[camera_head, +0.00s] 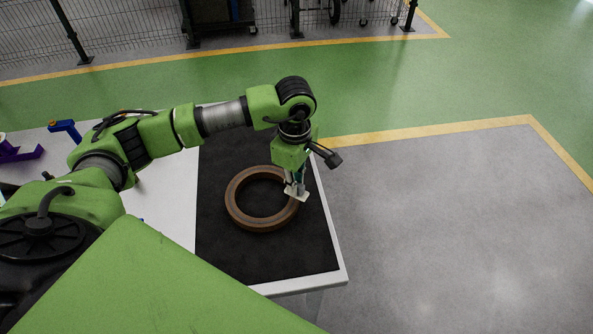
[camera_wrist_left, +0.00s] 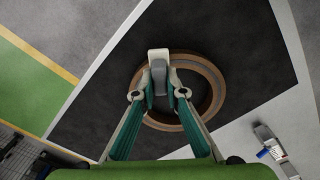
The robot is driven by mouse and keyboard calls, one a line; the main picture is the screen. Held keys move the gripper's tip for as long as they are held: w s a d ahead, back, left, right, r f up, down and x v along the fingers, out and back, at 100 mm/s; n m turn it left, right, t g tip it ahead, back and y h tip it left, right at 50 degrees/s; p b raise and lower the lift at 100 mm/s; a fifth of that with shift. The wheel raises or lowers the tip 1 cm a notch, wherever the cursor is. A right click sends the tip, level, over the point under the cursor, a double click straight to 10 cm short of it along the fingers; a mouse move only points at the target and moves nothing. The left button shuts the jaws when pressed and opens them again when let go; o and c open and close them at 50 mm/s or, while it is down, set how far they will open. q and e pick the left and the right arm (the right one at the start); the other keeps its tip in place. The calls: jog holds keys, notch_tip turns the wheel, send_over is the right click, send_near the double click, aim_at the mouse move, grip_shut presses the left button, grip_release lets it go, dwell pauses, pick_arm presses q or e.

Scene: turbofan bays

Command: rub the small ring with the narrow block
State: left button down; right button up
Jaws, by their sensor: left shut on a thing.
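The small ring (camera_head: 235,207) is brown and lies flat on a black mat (camera_head: 265,262) on the table. In the left wrist view the ring (camera_wrist_left: 212,78) shows partly behind my fingers and the block. My left gripper (camera_head: 295,184) points down over the ring's right side. It is shut on the narrow block (camera_head: 296,194), a pale piece with a grey part, which also shows between the fingertips in the left wrist view (camera_wrist_left: 158,58). The block is at the ring's rim; I cannot tell whether they touch. My right gripper is not in view.
The white table (camera_head: 178,225) has a blue and orange thing (camera_head: 66,129) and a purple piece (camera_head: 20,153) at its left. The mat around the ring is clear. Grey floor (camera_head: 450,230) lies to the right, and a wire fence (camera_head: 120,35) stands behind.

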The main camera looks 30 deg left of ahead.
pick_arm(q)
jog(key=shift+w+a+r+p, duration=0.1)
jog(key=shift+w+r+p, duration=0.05)
jog(key=shift+r, duration=0.25)
jog(key=shift+w+a+r+p, duration=0.1)
jog(key=shift+r+p, duration=0.05)
jog(key=shift+r, duration=0.25)
notch_tip(320, 180, up, 2)
jog(key=shift+s+d+r+p, duration=0.1)
jog(key=shift+s+r+p, duration=0.1)
jog(key=shift+p, duration=0.3)
jog(key=shift+r, duration=0.6)
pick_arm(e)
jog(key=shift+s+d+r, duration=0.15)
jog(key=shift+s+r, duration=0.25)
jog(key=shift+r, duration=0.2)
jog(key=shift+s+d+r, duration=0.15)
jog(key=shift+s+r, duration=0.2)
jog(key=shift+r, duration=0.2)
